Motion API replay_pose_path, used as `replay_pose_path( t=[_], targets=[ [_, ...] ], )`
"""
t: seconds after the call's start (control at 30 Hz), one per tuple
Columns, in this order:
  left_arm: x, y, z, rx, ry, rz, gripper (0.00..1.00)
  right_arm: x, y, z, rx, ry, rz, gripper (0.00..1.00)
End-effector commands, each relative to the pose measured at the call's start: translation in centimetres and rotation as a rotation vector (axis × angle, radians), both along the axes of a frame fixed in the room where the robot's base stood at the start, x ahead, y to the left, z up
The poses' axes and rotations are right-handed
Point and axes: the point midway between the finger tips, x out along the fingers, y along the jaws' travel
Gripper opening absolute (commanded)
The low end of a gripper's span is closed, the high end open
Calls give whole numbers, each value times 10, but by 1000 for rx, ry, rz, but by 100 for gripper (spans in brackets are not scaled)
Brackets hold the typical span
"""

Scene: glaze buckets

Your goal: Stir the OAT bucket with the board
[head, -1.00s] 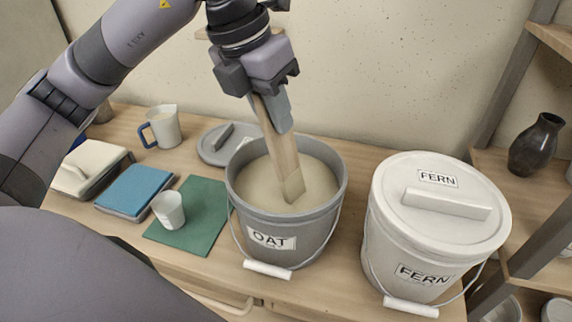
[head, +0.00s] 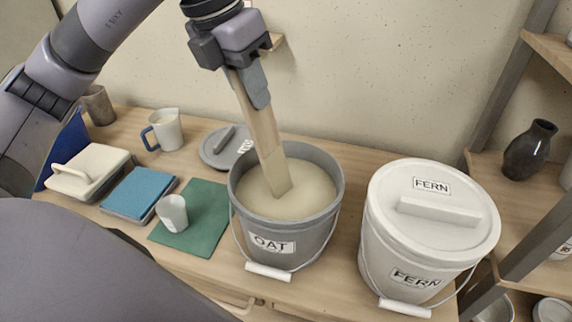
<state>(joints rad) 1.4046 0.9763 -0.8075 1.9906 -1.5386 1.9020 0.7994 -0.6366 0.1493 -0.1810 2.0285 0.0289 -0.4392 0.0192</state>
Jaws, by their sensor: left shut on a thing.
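The grey OAT bucket (head: 285,235) stands open on the wooden bench, filled with beige glaze (head: 310,190). My left gripper (head: 248,85) is above the bucket and shut on the wooden board (head: 262,130). The board hangs down tilted, its lower end at the glaze near the middle of the bucket. How deep the tip reaches is hard to tell. A grey lid (head: 222,147) lies on the bench behind and left of the bucket, partly hidden by it. My right gripper is not in view.
A lidded white FERN bucket (head: 415,240) stands close on the right. On the left are a green mat (head: 205,225) with a white cup (head: 172,212), a blue sponge-like block (head: 138,190), a cream tray-like box (head: 88,172) and a jug (head: 168,130). A shelf holds a dark vase (head: 530,150).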

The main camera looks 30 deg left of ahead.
Motion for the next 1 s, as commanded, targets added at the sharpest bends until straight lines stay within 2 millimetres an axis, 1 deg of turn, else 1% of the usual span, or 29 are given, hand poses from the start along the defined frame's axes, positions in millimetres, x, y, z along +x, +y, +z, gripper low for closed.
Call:
replay_pose_path(
  t=[0.03, 0.4, 0.67, 1.0],
  targets=[
    [-1, 1, 10, 0, -2, 0, 0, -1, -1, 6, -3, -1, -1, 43],
    [-6, 6, 47, -1, -2, -1, 0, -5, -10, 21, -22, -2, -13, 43],
    [-10, 9, 72, 0, -2, -1, 0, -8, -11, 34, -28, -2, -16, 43],
    [-14, 14, 103, 0, -2, 0, 0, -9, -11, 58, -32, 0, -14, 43]
  ],
)
